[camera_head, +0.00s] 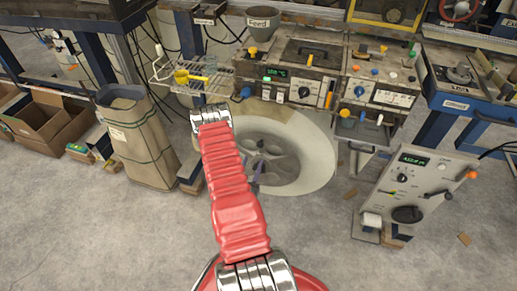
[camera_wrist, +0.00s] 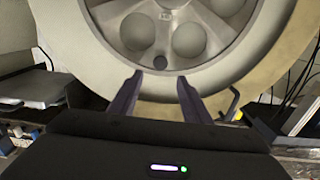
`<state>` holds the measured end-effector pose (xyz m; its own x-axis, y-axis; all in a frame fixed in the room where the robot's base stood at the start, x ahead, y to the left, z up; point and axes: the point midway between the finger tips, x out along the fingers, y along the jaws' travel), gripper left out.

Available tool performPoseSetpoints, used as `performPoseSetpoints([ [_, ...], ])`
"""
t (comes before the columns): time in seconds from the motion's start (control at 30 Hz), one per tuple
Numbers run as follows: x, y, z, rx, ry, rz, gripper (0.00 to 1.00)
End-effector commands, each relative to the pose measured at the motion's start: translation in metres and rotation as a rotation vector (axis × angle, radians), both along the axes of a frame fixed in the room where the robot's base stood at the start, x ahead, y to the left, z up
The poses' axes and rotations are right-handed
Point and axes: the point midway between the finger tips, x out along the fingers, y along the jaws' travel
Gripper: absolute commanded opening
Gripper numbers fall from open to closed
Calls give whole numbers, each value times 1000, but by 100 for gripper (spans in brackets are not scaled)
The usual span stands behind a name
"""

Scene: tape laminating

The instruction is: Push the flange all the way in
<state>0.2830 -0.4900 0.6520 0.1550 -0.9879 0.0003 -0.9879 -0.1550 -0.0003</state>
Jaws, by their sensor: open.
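The flange is a large round pale disc (camera_head: 308,150) with a grey hub and several round holes, below the control bench in the head view. In the wrist view the flange (camera_wrist: 222,52) fills the upper middle, cut off by the top edge. A tan ring (camera_wrist: 272,58) shows around its lower right, behind it. How deep the flange sits cannot be told. My gripper (camera_wrist: 160,77) is open and empty, its two dark purple fingers apart in front of the flange's lower rim. Contact cannot be told. In the head view my red arm hides the flange's left part.
A tall tan sack (camera_head: 140,140) stands at the left, with cardboard boxes (camera_head: 45,115) beyond it. A grey control panel (camera_head: 420,190) with knobs stands at the right. The bench above carries a wire rack (camera_head: 195,75) and a Feed cup (camera_head: 262,24). The floor in front is mostly clear.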

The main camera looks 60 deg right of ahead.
Motion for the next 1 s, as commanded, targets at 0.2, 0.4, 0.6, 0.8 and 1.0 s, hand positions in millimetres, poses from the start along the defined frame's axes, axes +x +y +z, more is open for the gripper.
performPoseSetpoints([
  [0.2,5,-34,0,-1,-1,-2,44],
  [0.4,10,-65,0,-1,-2,-1,44],
  [0.6,14,-90,0,-1,-1,0,44],
  [0.8,16,-99,0,1,1,1,44],
  [1.0,16,-99,0,1,1,2,44],
])
